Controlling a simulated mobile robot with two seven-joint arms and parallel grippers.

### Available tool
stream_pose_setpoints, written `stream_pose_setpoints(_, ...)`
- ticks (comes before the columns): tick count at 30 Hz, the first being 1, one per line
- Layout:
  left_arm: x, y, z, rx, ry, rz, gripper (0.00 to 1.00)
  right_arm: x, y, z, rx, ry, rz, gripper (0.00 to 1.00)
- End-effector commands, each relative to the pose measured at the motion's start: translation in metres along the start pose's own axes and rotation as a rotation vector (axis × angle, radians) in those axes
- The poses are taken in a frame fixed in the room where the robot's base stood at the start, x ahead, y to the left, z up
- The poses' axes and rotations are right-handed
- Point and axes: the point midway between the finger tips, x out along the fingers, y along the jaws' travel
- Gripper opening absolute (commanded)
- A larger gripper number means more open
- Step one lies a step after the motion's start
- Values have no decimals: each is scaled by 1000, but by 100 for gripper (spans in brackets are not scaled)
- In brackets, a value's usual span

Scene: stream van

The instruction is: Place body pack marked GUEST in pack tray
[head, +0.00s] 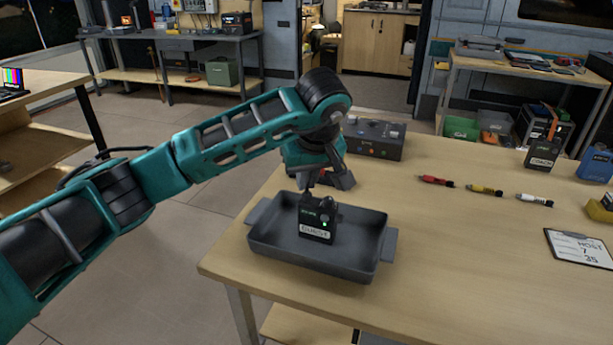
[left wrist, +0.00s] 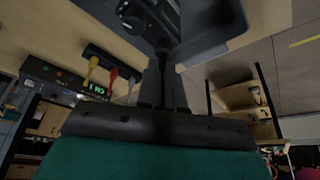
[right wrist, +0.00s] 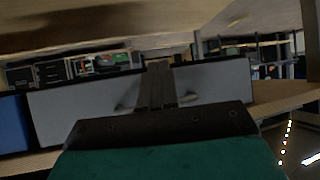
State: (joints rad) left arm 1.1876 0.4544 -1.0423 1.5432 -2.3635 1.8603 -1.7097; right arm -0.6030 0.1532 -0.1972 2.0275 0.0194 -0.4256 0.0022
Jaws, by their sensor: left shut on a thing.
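The black body pack marked GUEST (head: 317,222) stands roughly upright within the outline of the grey pack tray (head: 262,257), near its middle. A small green light shows on its front. My left gripper (head: 309,190) comes down from above and is shut on the pack's top. The pack also shows at the top of the left wrist view (left wrist: 150,18). I cannot tell whether its base touches the tray floor. My right gripper (right wrist: 160,82) shows only in the right wrist view, with its fingers together and nothing visible between them.
A dark control box (head: 374,138) stands behind the tray. Red (head: 436,181), yellow (head: 484,189) and white (head: 534,199) stick-like items lie to the right.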

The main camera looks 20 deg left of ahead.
Motion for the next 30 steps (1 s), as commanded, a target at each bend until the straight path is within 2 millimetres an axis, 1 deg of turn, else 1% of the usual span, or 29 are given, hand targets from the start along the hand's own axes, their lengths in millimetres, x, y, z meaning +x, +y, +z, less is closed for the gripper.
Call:
stream_pose_setpoints(3,3,0,1,0,1,0,0,1,0,2,1,0,-1,0)
stream_pose_setpoints(4,3,0,1,1,1,0,7,1,0,2,1,-1,-1,0)
stream_pose_setpoints(12,2,0,1,1,0,-1,32,1,-2,1,8,-1,-1,0)
stream_pose_setpoints(18,2,0,1,0,0,-1,32,1,-3,1,12,-1,-1,0)
stream_pose_setpoints(22,-5,0,-1,0,1,1,32,0,-2,0,11,-2,0,0)
stream_pose_setpoints(26,-26,1,-2,1,4,3,32,0,-2,1,10,-6,1,0)
stream_pose_setpoints(30,-58,1,-2,1,4,4,32,-1,0,1,9,-9,5,0)
